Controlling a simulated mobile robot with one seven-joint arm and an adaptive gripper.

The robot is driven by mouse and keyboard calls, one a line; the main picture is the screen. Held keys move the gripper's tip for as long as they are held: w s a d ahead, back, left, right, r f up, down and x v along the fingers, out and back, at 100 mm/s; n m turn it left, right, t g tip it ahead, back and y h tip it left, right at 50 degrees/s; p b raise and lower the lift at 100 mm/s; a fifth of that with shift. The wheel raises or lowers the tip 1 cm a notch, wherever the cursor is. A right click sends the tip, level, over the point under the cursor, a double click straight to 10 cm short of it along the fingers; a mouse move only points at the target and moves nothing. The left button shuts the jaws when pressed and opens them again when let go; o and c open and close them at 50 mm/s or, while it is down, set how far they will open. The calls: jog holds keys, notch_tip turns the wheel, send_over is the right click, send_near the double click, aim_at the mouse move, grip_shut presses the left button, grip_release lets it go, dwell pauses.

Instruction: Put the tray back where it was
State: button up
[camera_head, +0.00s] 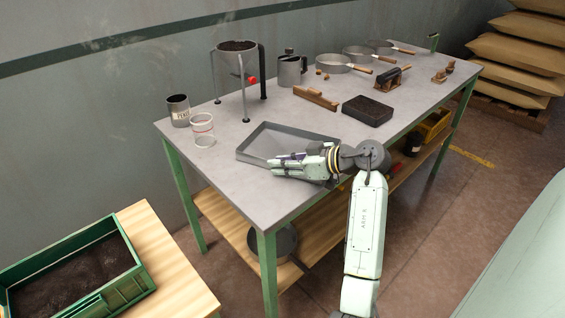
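A shallow grey metal tray (254,141) lies on the grey tabletop, near the front middle of the table. It looks empty where its inside shows. My gripper (274,168) reaches in from the right, low over the tray's near side, and hides its right front part. The fingers point left. I cannot tell whether they touch the tray's rim or how far apart they are.
A hopper on legs (236,60) stands behind the tray, with a labelled can (178,112) and a glass (203,130) to the left. A black block (368,111), wooden bar (315,98), jug (291,72) and several sieves (332,65) stand beyond.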

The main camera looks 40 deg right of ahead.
dwell(0.3)
jog(key=b+v, duration=0.3)
jog(key=v, duration=0.9)
jog(key=shift+r, duration=0.1)
